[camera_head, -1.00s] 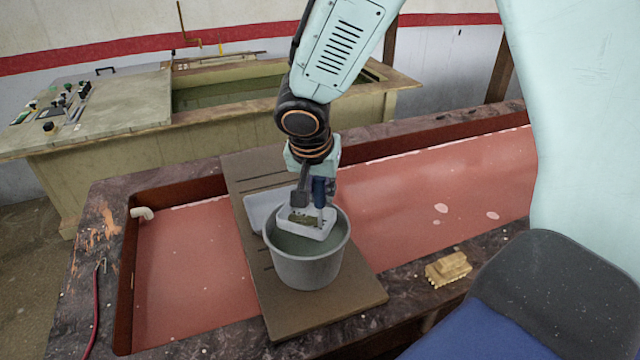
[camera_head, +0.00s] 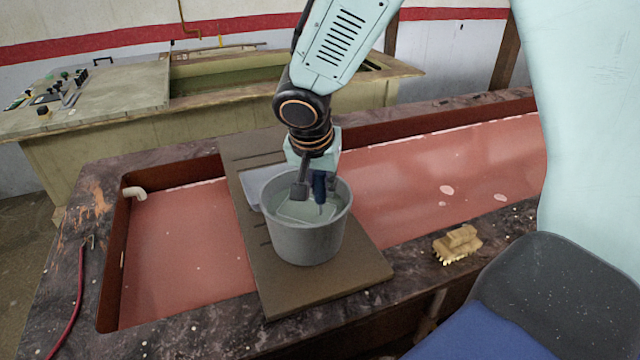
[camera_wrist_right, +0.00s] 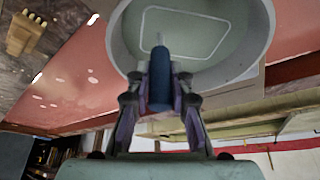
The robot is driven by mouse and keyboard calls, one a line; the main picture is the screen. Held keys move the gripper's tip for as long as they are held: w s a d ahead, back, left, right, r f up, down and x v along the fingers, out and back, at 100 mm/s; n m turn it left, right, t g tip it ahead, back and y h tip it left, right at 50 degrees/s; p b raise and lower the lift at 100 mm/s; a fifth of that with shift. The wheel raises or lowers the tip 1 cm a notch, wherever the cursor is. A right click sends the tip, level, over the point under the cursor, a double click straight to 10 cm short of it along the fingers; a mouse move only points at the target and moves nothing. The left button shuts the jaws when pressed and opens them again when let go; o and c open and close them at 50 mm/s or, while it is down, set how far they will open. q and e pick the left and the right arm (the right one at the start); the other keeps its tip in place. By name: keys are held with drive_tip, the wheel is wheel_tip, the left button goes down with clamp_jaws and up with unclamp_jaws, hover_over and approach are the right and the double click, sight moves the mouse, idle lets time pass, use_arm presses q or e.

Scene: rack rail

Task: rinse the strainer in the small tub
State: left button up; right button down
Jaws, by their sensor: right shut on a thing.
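The small grey tub (camera_head: 306,240) stands upright on a brown board and holds greenish water. The strainer (camera_head: 298,212) is inside the tub; its pale rectangular outline shows through the water, so it looks submerged. Its outline also shows in the right wrist view (camera_wrist_right: 185,35). My right gripper (camera_head: 312,192) reaches down over the tub and is shut on the strainer's blue handle (camera_wrist_right: 160,88). The fingertips are at or just inside the tub's rim. Whatever lies in the strainer cannot be made out. My left gripper is out of view.
The brown board (camera_head: 335,290) bridges a red-floored trough (camera_head: 180,255). A white tray (camera_head: 256,183) is partly hidden behind the tub. A yellow brush (camera_head: 458,245) lies on the dark front ledge at right. A pale spout (camera_head: 134,193) sticks out at left.

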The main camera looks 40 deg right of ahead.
drive_tip(key=shift+w+d+f, duration=0.1)
drive_tip(key=shift+w+f, duration=0.1)
drive_tip(key=shift+w, duration=0.05)
drive_tip(key=shift+s+r, duration=0.2)
drive_tip(key=shift+r, duration=0.5)
drive_tip(key=shift+w+f, duration=0.15)
drive_tip(key=shift+f, duration=0.15)
drive_tip(key=shift+f+b, duration=0.6)
drive_tip(key=shift+b, duration=0.15)
drive_tip(key=shift+w+f, duration=0.15)
drive_tip(key=shift+f, duration=0.1)
drive_tip(key=shift+r, duration=0.1)
drive_tip(key=shift+r+p, duration=0.35)
drive_tip(key=shift+r, duration=0.6)
drive_tip(key=shift+f, duration=0.1)
